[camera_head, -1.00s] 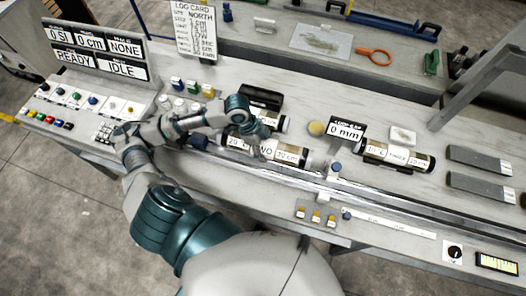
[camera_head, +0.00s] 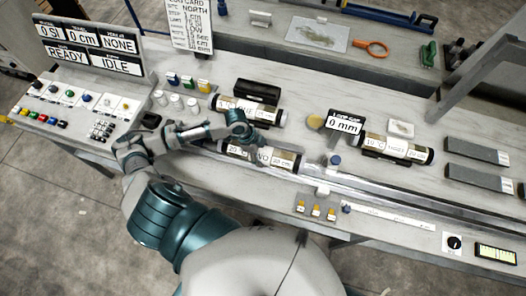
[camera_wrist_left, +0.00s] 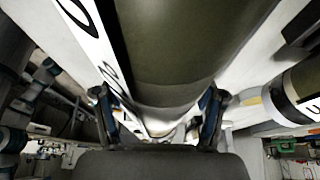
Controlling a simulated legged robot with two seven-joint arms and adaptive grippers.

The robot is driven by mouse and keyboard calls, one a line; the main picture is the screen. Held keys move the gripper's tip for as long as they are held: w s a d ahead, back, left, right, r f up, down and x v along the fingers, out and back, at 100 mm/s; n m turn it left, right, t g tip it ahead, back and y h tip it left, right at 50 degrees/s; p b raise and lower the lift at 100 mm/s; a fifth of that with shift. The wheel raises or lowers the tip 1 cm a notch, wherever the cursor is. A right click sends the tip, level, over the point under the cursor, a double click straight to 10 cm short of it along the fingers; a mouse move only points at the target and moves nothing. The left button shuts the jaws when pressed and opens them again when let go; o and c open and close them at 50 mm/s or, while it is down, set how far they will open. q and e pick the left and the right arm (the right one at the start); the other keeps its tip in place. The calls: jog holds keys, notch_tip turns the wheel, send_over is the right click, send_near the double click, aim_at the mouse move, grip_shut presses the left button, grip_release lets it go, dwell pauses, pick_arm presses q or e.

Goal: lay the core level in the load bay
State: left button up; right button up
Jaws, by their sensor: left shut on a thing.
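The core lies lengthwise along the front rail of the bench, just left of a small white block (camera_head: 322,188). In the left wrist view the core (camera_wrist_left: 190,45) fills the top, between the two fingers of the gripper (camera_wrist_left: 158,115). I cannot tell whether it touches the rail or is exactly level; the bay under it is hidden. The display card (camera_head: 344,124) reads 0 mm. My right gripper is not in view.
Another core (camera_head: 262,112) lies just behind the held one, by a black cradle (camera_head: 258,89). A third core (camera_head: 397,148) rests at right. White jars (camera_head: 176,102) and a button panel (camera_head: 85,100) stand left. A long rail and white scale (camera_head: 395,216) run right.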

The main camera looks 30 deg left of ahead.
pick_arm(q)
jog(key=o, duration=1.8)
jog(key=shift+a+f, duration=0.1)
jog(key=shift+a, duration=0.15)
jog(key=shift+d, duration=0.25)
jog(key=shift+r, duration=0.4)
jog(key=v, duration=1.1)
jog(key=shift+a+f+p, duration=0.15)
jog(key=shift+a+p, duration=0.1)
jog(key=shift+p, duration=0.1)
jog(key=shift+r, duration=0.35)
jog(key=shift+d, duration=0.1)
